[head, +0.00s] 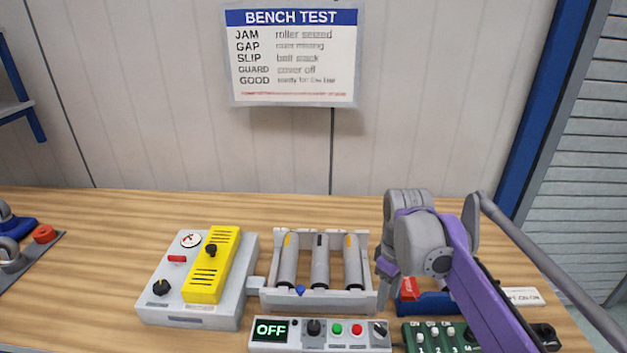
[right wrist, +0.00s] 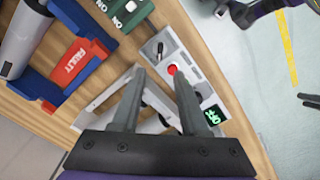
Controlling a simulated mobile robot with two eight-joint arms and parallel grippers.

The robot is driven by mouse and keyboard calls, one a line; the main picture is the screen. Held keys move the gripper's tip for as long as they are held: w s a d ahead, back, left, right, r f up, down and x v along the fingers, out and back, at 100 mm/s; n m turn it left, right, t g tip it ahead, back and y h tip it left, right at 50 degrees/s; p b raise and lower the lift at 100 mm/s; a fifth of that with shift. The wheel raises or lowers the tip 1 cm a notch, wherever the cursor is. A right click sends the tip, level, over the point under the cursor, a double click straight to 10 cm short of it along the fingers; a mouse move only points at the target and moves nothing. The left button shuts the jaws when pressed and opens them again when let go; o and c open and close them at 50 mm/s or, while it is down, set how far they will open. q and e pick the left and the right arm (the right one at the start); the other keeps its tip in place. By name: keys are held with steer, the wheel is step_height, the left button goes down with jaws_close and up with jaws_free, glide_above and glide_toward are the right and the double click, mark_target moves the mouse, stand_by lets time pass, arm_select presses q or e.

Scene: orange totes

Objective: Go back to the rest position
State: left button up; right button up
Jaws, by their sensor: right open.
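My right gripper (head: 384,280) is above the bench at the right end of the roller unit (head: 318,301) in the head view, with its purple and grey arm reaching in from the right. In the right wrist view the two grey fingers of my right gripper (right wrist: 160,82) stand apart with nothing held between them. Beyond the fingertips lies the control box (right wrist: 207,88) with a red button and a green display. My left gripper does not show clearly in either view.
The control box also shows in the head view (head: 300,347), reading OFF. A grey box (head: 160,275) with a yellow cover (head: 213,265) stands left of the rollers. A red FAULT block (right wrist: 77,62) and a green switch box (head: 440,340) are close by. The bench's back strip is clear.

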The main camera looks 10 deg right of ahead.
steer(key=s+a+f+m+t, duration=0.2)
steer(key=s+a+f+m, duration=0.1)
steer(key=s+f, duration=0.3)
steer(key=s+a+f+m+t, duration=0.3)
steer(key=s+f, duration=0.3)
steer(key=s, duration=0.4)
steer(key=shift+a+f, duration=0.25)
steer(key=shift+a, duration=0.2)
steer(key=shift+w, duration=0.1)
